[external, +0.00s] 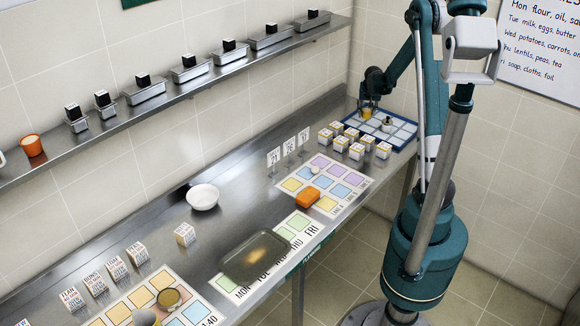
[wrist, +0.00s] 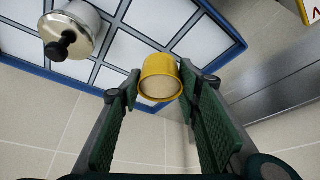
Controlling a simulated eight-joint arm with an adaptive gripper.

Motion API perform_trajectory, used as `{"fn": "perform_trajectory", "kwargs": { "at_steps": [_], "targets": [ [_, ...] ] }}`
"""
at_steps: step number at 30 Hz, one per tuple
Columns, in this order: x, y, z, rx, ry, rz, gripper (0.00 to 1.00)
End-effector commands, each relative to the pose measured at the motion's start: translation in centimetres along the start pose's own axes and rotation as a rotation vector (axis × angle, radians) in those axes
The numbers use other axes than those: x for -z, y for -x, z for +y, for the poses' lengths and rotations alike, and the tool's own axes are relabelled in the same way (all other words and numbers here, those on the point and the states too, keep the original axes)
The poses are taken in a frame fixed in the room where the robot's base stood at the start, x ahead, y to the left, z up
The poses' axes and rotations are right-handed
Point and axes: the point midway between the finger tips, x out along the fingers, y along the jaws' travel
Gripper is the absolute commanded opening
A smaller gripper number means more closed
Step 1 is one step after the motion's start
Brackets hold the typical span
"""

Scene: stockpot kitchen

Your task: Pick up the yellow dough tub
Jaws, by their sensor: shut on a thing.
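The yellow dough tub (wrist: 160,90) is a short round yellow cup with a pale beige face towards the wrist camera. My gripper (wrist: 160,82) has a green finger on each side of it, shut on the tub near the fingertips. In the external view my gripper (external: 370,102) points down over the back left part of the blue-rimmed tray, with the yellow tub (external: 366,113) at its tips. I cannot tell whether the tub touches the tray.
The blue-rimmed tray (external: 404,146) has pale square cells. A small silver pot with a black knob (wrist: 76,25) stands on it close to the tub, also seen in the external view (external: 387,126). Several white-and-yellow boxes (external: 340,144) stand left of the tray.

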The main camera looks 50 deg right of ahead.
Motion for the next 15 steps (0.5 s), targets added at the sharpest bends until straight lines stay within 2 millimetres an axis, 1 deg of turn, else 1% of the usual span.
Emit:
{"fn": "perform_trajectory", "kwargs": {
  "at_steps": [1,3,9,15],
  "targets": [
    [0.3,0.8,0.0,0.000,0.000,0.000,0.20],
    [0.7,1.7,0.0,0.000,0.000,0.000,0.20],
    [1.7,3.8,0.0,0.000,0.000,0.000,0.20],
    [2.2,4.9,0.0,0.000,0.000,0.000,0.20]
  ]
}}
